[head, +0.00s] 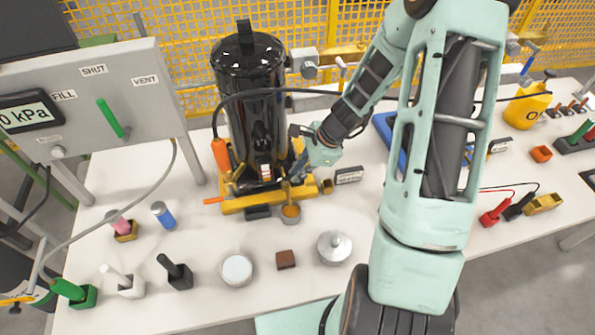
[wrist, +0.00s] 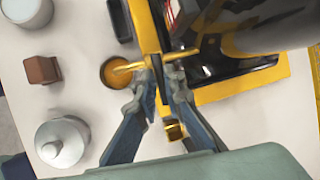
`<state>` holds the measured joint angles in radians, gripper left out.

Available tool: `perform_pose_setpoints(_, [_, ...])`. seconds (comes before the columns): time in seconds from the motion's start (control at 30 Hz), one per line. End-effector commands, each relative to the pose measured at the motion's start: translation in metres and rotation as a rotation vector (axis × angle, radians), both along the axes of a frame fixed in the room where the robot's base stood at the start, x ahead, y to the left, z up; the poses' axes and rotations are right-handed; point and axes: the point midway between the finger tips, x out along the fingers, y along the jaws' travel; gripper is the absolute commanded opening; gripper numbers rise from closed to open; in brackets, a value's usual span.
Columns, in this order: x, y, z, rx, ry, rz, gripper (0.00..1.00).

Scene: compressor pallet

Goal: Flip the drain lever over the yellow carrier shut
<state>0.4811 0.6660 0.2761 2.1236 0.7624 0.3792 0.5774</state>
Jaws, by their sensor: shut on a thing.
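The yellow carrier (head: 262,203) sits on the white table under a tall black tank (head: 254,100). The brass-yellow drain lever (head: 287,188) is at the carrier's front right, above a small cup of amber liquid (head: 290,214). My gripper (head: 299,168) reaches down beside the tank from the right and is shut on the lever.
A dark block (wrist: 125,20), a brown block (head: 286,259) and a silver lidded pot (head: 334,246) stand near the cup. A black hose (head: 300,90) runs from the tank behind my arm. A grey gauge panel (head: 90,95) stands left.

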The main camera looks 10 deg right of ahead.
Motion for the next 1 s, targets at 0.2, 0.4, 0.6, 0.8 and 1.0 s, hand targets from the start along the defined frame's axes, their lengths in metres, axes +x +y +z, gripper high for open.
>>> perform_pose_setpoints(0.2, [0.002,-0.001,0.0,0.0,-0.001,0.047,0.0])
perform_pose_setpoints(0.4, [0.002,-0.001,0.0,-0.001,-0.001,0.046,0.1])
perform_pose_setpoints(0.6, [0.002,-0.001,0.0,-0.001,-0.001,0.045,0.27])
perform_pose_setpoints(0.8, [0.002,-0.001,0.0,-0.001,-0.001,0.044,0.27])
perform_pose_setpoints(1.0, [0.001,-0.005,0.01,-0.002,-0.003,0.045,0.27])
